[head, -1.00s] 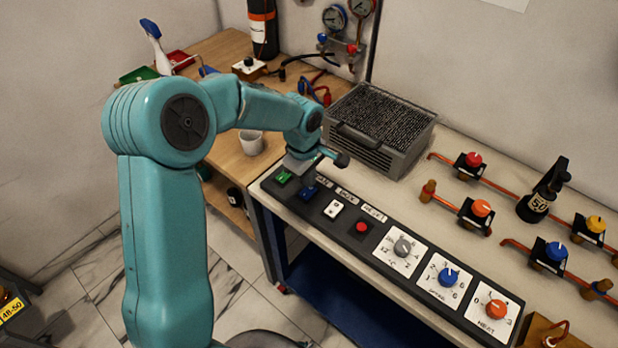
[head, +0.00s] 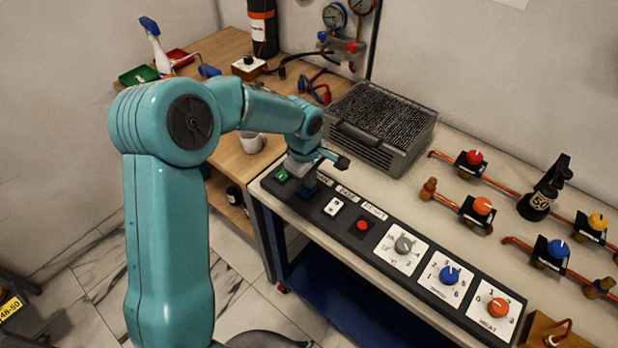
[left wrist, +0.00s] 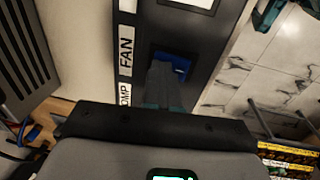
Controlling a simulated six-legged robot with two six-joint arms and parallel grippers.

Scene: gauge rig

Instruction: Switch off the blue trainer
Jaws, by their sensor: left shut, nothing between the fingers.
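A black control panel (head: 384,227) lies along the front of the bench. Near its left end is a blue rocker switch (head: 310,190), beside the label "FAN" in the left wrist view (left wrist: 181,64). A green switch (head: 282,175) is to its left and a white one (head: 334,207) to its right. My left gripper (head: 307,184) points down at the blue switch, its fingers shut and empty. In the left wrist view the fingertips (left wrist: 164,68) cover part of the blue switch; I cannot tell whether they touch it. My right gripper is out of view.
The panel also carries a red button (head: 362,225), a grey knob (head: 403,244), a blue knob (head: 449,274) and an orange knob (head: 498,307). A grey ridged box (head: 381,128) stands behind my left gripper.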

